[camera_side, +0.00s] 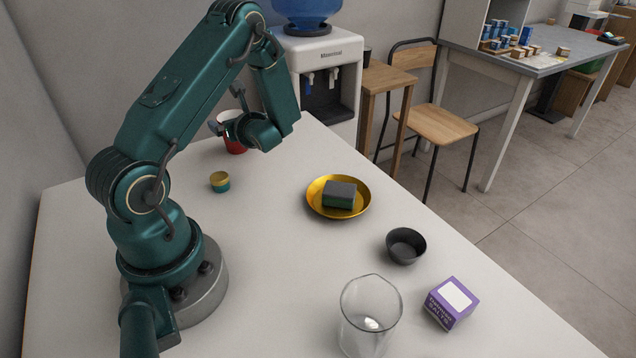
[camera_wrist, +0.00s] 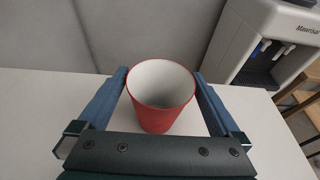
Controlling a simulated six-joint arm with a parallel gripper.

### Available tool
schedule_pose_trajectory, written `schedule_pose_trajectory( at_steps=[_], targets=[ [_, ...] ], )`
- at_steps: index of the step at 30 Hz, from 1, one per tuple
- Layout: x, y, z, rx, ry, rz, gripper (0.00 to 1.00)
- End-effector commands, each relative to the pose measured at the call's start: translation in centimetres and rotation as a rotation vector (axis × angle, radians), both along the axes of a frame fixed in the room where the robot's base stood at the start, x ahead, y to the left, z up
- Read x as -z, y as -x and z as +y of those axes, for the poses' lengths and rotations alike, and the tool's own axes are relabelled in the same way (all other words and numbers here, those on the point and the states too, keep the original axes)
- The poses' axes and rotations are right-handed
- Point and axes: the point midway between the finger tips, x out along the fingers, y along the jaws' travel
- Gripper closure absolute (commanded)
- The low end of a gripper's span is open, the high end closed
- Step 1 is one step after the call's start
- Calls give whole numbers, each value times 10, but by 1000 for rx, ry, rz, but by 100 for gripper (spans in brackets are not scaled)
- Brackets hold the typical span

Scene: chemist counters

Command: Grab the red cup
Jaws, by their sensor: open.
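The red cup (camera_wrist: 160,112) stands upright on the white table, white inside and empty as far as I can see. In the wrist view my gripper (camera_wrist: 163,80) is open, with one finger on each side of the cup. Gaps show between the cup and both fingers. In the side view the red cup (camera_side: 235,146) is at the far end of the table, partly hidden by my gripper (camera_side: 222,128). I cannot tell from these views how far down the cup the fingers reach.
A small yellow and teal jar (camera_side: 220,182) stands nearer my base. A gold dish (camera_side: 316,203) holds a dark sponge (camera_side: 340,195). A dark bowl (camera_side: 406,247), a glass beaker (camera_side: 370,310) and a purple box (camera_side: 450,305) stand toward the front right. A wall is behind the cup.

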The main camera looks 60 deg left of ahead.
Motion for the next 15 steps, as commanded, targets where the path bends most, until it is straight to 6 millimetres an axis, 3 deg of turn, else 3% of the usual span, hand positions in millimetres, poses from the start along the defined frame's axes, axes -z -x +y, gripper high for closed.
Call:
schedule_pose_trajectory(
  at_steps=[6,14,15],
  targets=[
    [7,0,24,-2,1,1,0],
    [8,-1,27,1,0,1,0],
    [8,-1,26,1,0,1,15]
  ],
)
